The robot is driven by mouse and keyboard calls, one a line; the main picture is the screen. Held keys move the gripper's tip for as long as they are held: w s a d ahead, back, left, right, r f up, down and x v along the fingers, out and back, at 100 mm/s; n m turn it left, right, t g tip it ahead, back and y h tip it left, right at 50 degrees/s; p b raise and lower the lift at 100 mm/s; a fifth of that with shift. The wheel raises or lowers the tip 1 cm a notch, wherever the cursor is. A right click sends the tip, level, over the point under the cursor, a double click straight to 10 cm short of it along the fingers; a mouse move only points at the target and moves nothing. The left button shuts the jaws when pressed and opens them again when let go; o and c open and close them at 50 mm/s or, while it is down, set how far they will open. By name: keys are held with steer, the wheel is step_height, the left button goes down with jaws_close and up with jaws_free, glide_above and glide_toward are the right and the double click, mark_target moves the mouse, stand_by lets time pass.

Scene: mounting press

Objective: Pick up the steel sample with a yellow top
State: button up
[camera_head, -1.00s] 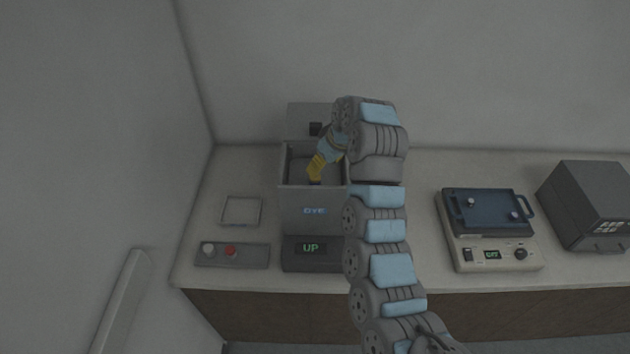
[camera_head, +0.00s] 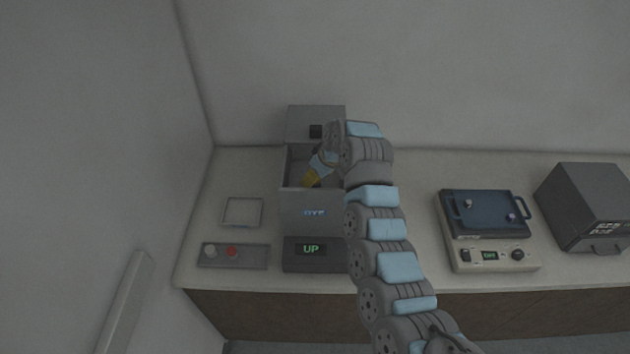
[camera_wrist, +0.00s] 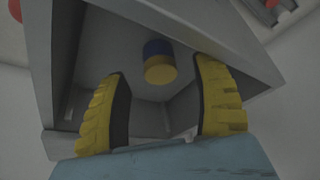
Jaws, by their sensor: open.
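The steel sample with a yellow top (camera_wrist: 159,70) shows in the wrist view inside the open grey box marked DYE (camera_head: 313,212). Its round face is yellow and its side is dark blue. My gripper (camera_wrist: 160,100) is open, with its yellow fingers reaching into the box on either side of the sample in the picture. The fingertips look apart from the sample. In the head view my gripper (camera_head: 311,178) points down into the box, and the sample is hidden there.
The box walls stand close around my fingers, with its raised lid (camera_head: 315,124) behind. A display reading UP (camera_head: 310,249) sits in front. A button panel (camera_head: 233,256) and square frame (camera_head: 242,211) lie left. A blue-topped device (camera_head: 487,215) and dark grey box (camera_head: 590,205) stand right.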

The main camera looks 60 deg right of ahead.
steer(key=shift+x, duration=1.3)
jaws_close()
